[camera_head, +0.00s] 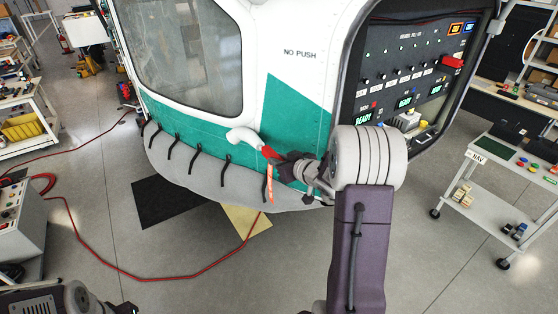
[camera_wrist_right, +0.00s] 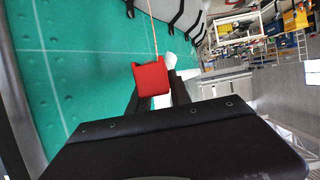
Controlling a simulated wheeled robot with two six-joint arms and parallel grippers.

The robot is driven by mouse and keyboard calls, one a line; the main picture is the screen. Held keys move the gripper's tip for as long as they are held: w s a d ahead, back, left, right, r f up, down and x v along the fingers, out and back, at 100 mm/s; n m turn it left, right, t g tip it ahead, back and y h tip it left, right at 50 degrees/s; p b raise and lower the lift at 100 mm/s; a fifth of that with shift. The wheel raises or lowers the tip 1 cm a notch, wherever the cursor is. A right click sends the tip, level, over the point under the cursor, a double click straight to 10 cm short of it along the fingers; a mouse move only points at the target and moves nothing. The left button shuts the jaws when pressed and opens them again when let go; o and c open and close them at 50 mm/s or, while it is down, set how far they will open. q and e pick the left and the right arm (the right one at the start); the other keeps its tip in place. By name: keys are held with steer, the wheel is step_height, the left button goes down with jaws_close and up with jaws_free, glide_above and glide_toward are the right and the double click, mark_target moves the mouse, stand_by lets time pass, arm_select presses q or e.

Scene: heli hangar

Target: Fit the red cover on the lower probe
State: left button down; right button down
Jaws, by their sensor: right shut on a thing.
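The red cover (camera_head: 268,152) is between the fingers of my right gripper (camera_head: 273,154), which is shut on it. An orange streamer (camera_head: 269,183) hangs below the cover. The white bent probe (camera_head: 243,136) sticks out of the green and white nose, and its end meets or nearly meets the cover. I cannot tell whether the cover is around the tip or only beside it. In the right wrist view the red cover (camera_wrist_right: 150,77) sits at the fingers, with a white piece (camera_wrist_right: 170,57) just behind it. My left arm shows only partly at the bottom left; its fingers are unclear.
The helicopter nose (camera_head: 300,110) is close to my right gripper. An open panel (camera_head: 410,80) with switches is at the right. A cart (camera_head: 485,190) stands further right. A red hose (camera_head: 150,277) runs over the floor.

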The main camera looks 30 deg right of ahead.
steer(key=shift+f+b, duration=0.3)
steer(key=shift+f, duration=0.2)
steer(key=c, duration=1.1)
jaws_free()
steer(key=shift+s, duration=0.1)
steer(key=v, duration=0.9)
steer(key=shift+b, duration=0.3)
